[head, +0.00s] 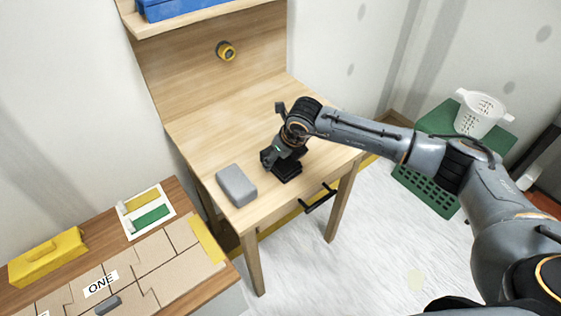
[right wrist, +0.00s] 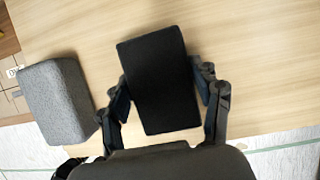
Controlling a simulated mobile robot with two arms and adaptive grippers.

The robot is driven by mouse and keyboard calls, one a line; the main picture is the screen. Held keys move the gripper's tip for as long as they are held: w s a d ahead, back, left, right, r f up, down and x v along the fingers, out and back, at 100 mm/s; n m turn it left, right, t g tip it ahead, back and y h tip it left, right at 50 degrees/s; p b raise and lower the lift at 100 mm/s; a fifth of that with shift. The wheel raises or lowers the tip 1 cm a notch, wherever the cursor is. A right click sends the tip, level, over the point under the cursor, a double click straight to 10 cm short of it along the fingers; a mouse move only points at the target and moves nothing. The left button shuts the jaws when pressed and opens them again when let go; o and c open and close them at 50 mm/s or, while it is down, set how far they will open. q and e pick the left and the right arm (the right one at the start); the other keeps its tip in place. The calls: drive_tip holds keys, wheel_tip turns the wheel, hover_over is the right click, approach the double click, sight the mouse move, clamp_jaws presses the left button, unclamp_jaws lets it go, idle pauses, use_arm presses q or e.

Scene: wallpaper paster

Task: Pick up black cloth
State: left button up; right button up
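The black cloth (right wrist: 160,85), a dark folded block, lies on the wooden table and shows whole between the fingers in the right wrist view. In the head view it (head: 288,175) is partly hidden under my right gripper (head: 277,160). In the right wrist view my right gripper (right wrist: 163,88) has its fingers spread wide, one on each side of the cloth. The fingertips are close to its edges; I cannot tell whether they touch. My left gripper is not in view.
A grey block (head: 237,185) lies left of the cloth, also in the right wrist view (right wrist: 58,100). A yellow tape roll (head: 226,51) is on the back panel. A white basket (head: 481,113) stands on a green crate (head: 425,180) at right. The table's right side is clear.

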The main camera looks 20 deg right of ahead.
drive_tip(key=c, duration=0.4)
drive_tip(key=shift+r+p, duration=0.4)
drive_tip(key=shift+p, duration=0.05)
wheel_tip(320, 180, up, 3)
drive_tip(key=shift+f+b, duration=0.1)
drive_tip(key=shift+b, duration=0.6)
drive_tip(key=s+a+r, duration=0.3)
drive_tip(key=s+a+r+b, duration=0.1)
drive_tip(key=s+a+r, duration=0.2)
drive_tip(key=s, duration=0.1)
drive_tip(key=s+a+r+b, duration=0.1)
drive_tip(key=s+a+r, duration=0.2)
drive_tip(key=r, duration=0.1)
drive_tip(key=shift+s, duration=0.35)
